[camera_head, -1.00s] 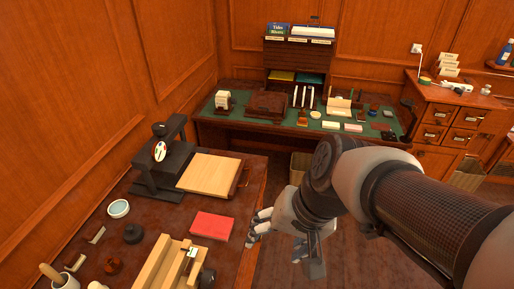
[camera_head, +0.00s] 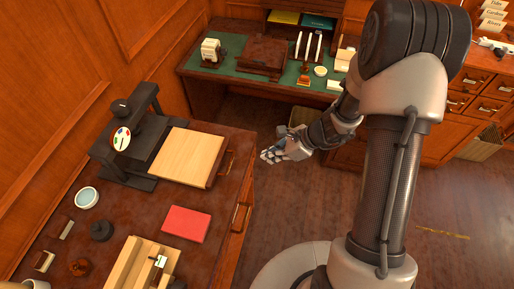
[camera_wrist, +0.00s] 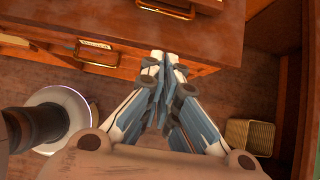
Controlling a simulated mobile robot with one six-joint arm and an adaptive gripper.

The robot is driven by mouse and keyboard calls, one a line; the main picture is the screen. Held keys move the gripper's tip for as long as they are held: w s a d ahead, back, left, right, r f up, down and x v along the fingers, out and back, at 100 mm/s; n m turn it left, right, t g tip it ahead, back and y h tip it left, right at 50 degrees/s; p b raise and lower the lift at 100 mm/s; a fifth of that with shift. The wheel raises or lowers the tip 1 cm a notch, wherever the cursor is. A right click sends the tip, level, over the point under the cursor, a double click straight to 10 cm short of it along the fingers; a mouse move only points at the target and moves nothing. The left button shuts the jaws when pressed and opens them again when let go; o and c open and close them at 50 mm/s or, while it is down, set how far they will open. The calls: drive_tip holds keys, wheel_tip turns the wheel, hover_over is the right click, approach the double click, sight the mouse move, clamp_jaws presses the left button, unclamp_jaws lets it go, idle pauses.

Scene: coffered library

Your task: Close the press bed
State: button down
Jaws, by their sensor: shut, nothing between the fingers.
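The black press (camera_head: 136,143) stands on the dark wooden bench at the left, with a round coloured emblem on its front. Its pale wooden bed (camera_head: 186,156) sticks out to the right of the press frame, with a dark handle (camera_head: 226,161) at its right end. My gripper (camera_head: 266,158) is just right of that handle, beyond the bench edge and apart from the bed. In the wrist view my gripper's fingers (camera_wrist: 165,60) are together and empty, close to the bench's edge. A brass pull (camera_wrist: 165,10) shows at the top there; I cannot tell whether it is the bed's.
A red book (camera_head: 186,224), a wooden box frame (camera_head: 140,266) and a pale bowl (camera_head: 87,198) sit on the bench. A brass drawer handle (camera_wrist: 97,56) projects from its front. A green-topped desk (camera_head: 250,75) stands behind. A bin (camera_wrist: 250,136) is on the floor.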

sight(187, 154)
drive_tip(key=shift+a+r+b+x, duration=0.3)
drive_tip(key=shift+b+x, duration=0.2)
drive_tip(key=shift+x, duration=1.6)
drive_tip(key=shift+a+r+b+x, duration=0.3)
drive_tip(key=shift+b+x, duration=0.2)
drive_tip(key=shift+x, duration=1.6)
drive_tip(key=shift+a+r+b+x, duration=0.2)
drive_tip(key=shift+a+b+x, duration=0.25)
drive_tip(key=shift+x, duration=1.65)
drive_tip(key=shift+w, duration=0.2)
drive_tip(key=w+a, duration=0.2)
drive_tip(key=a, duration=0.4)
drive_tip(key=w+a, duration=0.2)
drive_tip(key=a, duration=0.4)
drive_tip(key=w+a, duration=0.2)
drive_tip(key=a, duration=0.4)
drive_tip(key=shift+w+a, duration=0.15)
drive_tip(key=shift+w, duration=0.15)
